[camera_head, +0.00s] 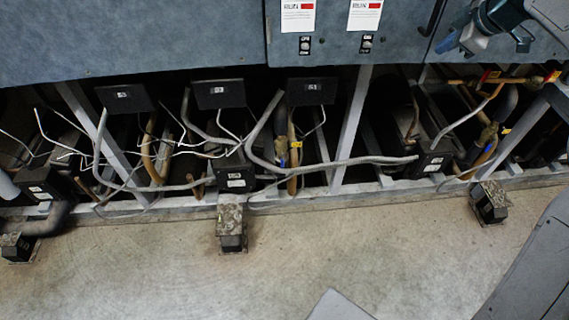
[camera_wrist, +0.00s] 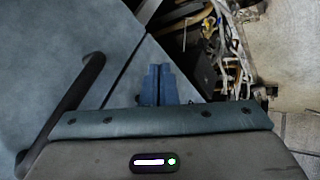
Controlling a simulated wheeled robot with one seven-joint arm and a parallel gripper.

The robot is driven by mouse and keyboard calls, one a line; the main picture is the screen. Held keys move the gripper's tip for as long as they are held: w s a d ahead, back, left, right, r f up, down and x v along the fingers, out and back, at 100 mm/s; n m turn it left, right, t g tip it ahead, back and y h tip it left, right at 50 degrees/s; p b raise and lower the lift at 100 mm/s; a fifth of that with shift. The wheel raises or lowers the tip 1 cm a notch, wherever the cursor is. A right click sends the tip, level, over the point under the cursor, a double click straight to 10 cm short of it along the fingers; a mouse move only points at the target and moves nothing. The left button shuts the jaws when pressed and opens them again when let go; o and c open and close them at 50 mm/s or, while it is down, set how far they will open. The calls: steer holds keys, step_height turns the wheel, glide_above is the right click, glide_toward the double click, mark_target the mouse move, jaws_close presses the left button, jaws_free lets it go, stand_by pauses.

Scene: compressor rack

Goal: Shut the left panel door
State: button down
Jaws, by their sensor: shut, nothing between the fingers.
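A blue-grey panel door (camera_head: 395,48) with RUN labels and small switches fills the top middle of the head view. A black bar handle (camera_head: 432,18) is at its right end, beside a seam. The wrist view shows a blue-grey panel (camera_wrist: 45,50) with a black handle (camera_wrist: 75,100) at left and a dark seam to its right. I cannot tell whether this door is ajar. My gripper (camera_head: 450,43) is at the upper right, near the panel front and right of the handle. In the wrist view its blue fingers (camera_wrist: 158,72) are together and empty; contact with the panel is unclear.
Below the panels is an open rack base with loose cables, pipes and black boxes (camera_head: 220,94). Feet (camera_head: 231,226) stand out onto the concrete floor (camera_head: 150,270), which is otherwise clear. Another blue-grey panel (camera_head: 120,40) is at the upper left.

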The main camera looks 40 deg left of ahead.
steer(key=d+f+b+v, duration=0.2)
steer(key=b+v, duration=0.2)
steer(key=v, duration=0.8)
steer(key=s+d+f+m+h, duration=0.2)
steer(key=s+d+f+m, duration=0.4)
steer(key=s, duration=0.5)
steer(key=s+d+f+m+h, duration=0.2)
steer(key=s+d+f+m, duration=0.4)
steer(key=s, duration=0.6)
steer(key=s+d+f+m+h, duration=0.2)
steer(key=s+d+f+m, duration=0.4)
steer(key=s+f+m, duration=0.3)
steer(key=shift+s+d+f+g, duration=0.35)
steer(key=shift+s+f, duration=0.25)
steer(key=shift+s, duration=0.65)
